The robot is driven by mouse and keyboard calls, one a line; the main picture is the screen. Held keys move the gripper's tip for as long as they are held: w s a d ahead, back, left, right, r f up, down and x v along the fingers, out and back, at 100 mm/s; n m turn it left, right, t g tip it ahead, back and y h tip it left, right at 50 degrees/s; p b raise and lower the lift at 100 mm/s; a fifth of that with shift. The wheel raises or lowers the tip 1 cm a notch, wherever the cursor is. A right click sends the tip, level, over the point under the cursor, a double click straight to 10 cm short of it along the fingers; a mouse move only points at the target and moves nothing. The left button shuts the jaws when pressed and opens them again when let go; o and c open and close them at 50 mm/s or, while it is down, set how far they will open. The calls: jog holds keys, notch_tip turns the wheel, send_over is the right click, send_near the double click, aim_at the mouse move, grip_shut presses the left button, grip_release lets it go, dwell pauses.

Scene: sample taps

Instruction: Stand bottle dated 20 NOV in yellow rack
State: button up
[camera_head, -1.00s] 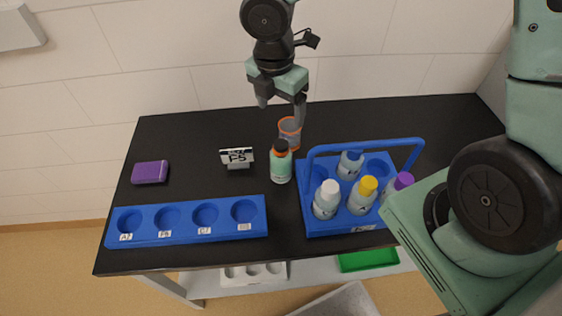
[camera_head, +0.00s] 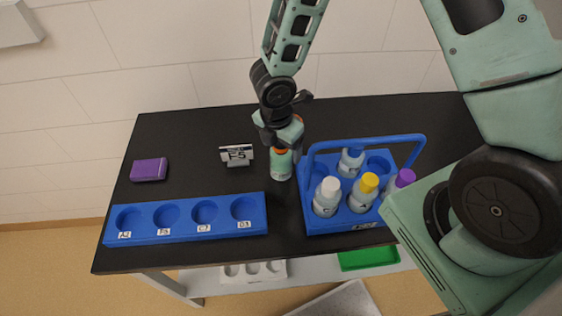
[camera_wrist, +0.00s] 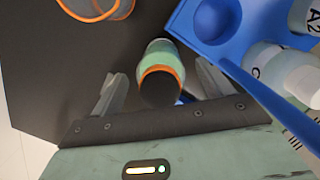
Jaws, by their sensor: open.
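A green bottle (camera_head: 281,170) with an orange ring and dark cap stands upright on the black table, left of the blue carrier. No date is readable on it. The blue carrier (camera_head: 313,215) with a handle holds several bottles with white, yellow, purple and blue caps. No yellow rack is visible; the long rack (camera_head: 185,232) is blue with empty holes and labels.
A white rack (camera_head: 253,271) and a green tray (camera_head: 369,259) are on the lower shelf.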

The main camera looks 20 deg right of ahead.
jog(key=shift+d+f, duration=0.15)
jog(key=shift+f, duration=0.55)
jog(key=shift+r, duration=0.1)
jog(key=c, duration=1.7)
